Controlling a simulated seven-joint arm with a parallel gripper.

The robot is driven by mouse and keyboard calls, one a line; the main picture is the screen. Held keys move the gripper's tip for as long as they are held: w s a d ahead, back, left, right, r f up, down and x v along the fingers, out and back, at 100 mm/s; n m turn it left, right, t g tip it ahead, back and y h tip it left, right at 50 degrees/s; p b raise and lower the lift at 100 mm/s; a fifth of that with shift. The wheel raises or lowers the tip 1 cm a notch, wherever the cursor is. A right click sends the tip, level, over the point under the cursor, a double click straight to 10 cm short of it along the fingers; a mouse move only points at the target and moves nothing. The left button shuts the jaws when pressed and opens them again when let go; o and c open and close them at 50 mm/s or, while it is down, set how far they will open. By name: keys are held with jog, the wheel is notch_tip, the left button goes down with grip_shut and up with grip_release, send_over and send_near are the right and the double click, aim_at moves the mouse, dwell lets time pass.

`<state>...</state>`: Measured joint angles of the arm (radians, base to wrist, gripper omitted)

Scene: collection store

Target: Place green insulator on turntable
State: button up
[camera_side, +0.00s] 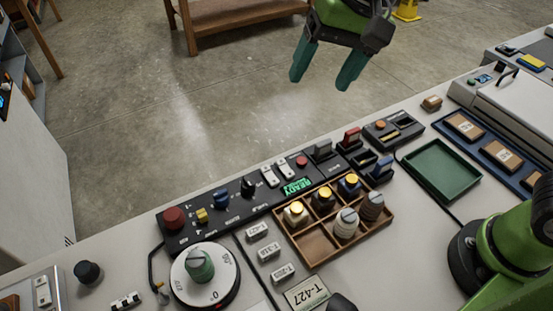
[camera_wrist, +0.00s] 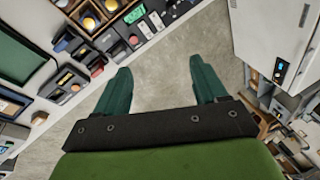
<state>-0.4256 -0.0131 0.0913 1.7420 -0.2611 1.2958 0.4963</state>
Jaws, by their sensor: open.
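The green insulator (camera_side: 200,264) stands upright on the white turntable (camera_side: 221,285), near the middle of its marked disc. The turntable is a round dial with a dark base at the lower left of the side view. My gripper (camera_side: 321,80) is high at the top of the side view, far from the insulator and over the floor beyond the bench. Its two dark green fingers are spread with nothing between them; the wrist view (camera_wrist: 160,76) shows the same gap. I cannot make out the insulator or turntable in the wrist view.
A wooden compartment box (camera_side: 321,249) holds several yellow-topped and pale or brown ribbed pieces. Behind it runs a dark control panel (camera_side: 232,210) with a green READY display (camera_side: 297,186). A green tray (camera_side: 441,171) lies to the right, beside a blue tray (camera_side: 487,147) of labelled blocks.

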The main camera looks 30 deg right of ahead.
jog(key=s+d+f+t, duration=0.2)
jog(key=s+d, duration=0.3)
jog(key=d, duration=0.4)
jog(key=s+d+f+t, duration=0.2)
jog(key=s+d, duration=0.3)
jog(key=d, duration=0.4)
jog(key=shift+t+h, duration=0.3)
jog(key=shift+h, duration=0.1)
